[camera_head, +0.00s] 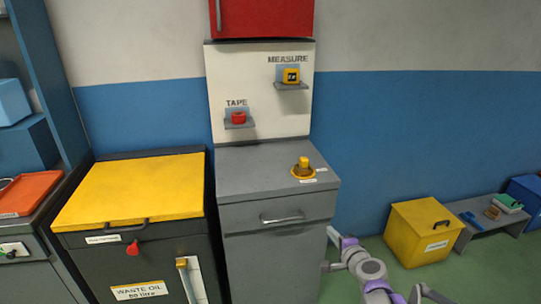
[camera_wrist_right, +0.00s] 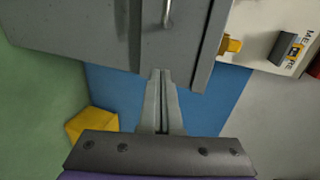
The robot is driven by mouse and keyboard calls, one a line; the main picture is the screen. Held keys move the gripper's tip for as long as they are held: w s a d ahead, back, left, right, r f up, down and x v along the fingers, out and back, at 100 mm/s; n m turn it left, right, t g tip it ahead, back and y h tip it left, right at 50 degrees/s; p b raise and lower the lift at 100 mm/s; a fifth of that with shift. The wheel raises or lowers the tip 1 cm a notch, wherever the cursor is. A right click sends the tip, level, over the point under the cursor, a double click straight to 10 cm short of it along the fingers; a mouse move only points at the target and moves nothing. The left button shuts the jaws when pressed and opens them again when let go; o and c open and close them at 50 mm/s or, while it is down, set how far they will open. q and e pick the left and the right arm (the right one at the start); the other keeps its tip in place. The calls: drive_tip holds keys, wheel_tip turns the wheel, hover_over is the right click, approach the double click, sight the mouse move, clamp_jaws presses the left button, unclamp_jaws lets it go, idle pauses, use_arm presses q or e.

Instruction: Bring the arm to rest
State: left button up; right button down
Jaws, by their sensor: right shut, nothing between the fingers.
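My right gripper (camera_head: 331,233) is low at the right side of the grey cabinet (camera_head: 270,245) in the head view. Its fingers are closed together and empty. In the right wrist view the closed fingertips (camera_wrist_right: 162,73) appear in front of the cabinet's side and the blue wall, with nothing held. Whether they touch the cabinet cannot be told. My left gripper is in neither view.
A yellow-lidded waste oil bin (camera_head: 140,190) stands left of the cabinet. A yellow knob (camera_head: 304,168) sits on the cabinet top. A yellow box (camera_head: 420,235) and a low bench (camera_head: 485,224) stand to the right. Green floor shows between box and cabinet.

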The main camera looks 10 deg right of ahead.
drive_tip(key=s+a+f+n+g+y, duration=0.15)
drive_tip(key=s+a+n+g, duration=0.35)
drive_tip(key=s+a+n, duration=0.75)
drive_tip(key=s+f+n+g+h, duration=0.1)
drive_tip(key=s+f+n+g, duration=0.15)
drive_tip(key=s, duration=0.95)
drive_tip(key=s+f+n+g+h, duration=0.15)
drive_tip(key=s+f, duration=0.25)
drive_tip(key=s, duration=0.8)
use_arm(q)
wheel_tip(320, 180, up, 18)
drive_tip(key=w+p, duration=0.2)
drive_tip(key=p, duration=1.4)
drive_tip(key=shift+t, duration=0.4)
use_arm(e)
wheel_tip(320, 180, up, 18)
drive_tip(key=w, duration=0.2)
drive_tip(key=shift+w+d+n, duration=0.2)
drive_tip(key=shift+d+n, duration=0.2)
drive_tip(key=shift+n, duration=0.05)
